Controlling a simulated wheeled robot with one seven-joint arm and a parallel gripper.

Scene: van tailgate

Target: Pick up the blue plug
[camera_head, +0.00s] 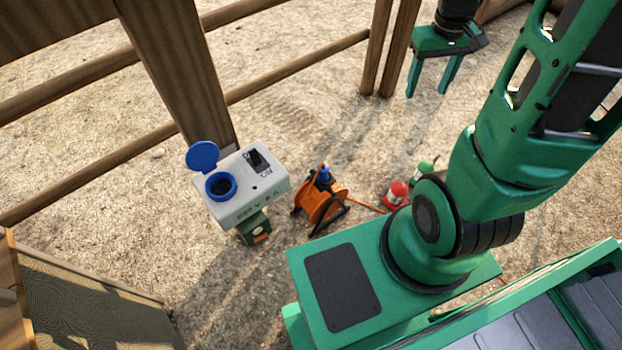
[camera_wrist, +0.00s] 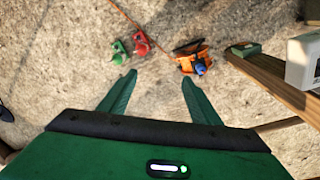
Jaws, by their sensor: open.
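The blue plug (camera_head: 323,173) sits at the top of an orange cable reel (camera_head: 318,208) on the sandy ground, in the middle of the head view. In the wrist view the plug (camera_wrist: 200,68) shows small beside the orange reel (camera_wrist: 186,62), beyond and to the right of my fingertips. My gripper (camera_head: 427,92) is at the top right of the head view, fingers apart and pointing down, well away from the plug. In the wrist view my gripper (camera_wrist: 159,77) is open, with only bare ground between its fingers.
A grey socket box (camera_head: 252,184) with an open blue lid (camera_head: 202,156) stands on a post left of the reel. A red canister (camera_head: 396,194) and a green one (camera_head: 420,172) stand right of it. Wooden fence rails (camera_head: 290,68) cross behind. Sand around is mostly clear.

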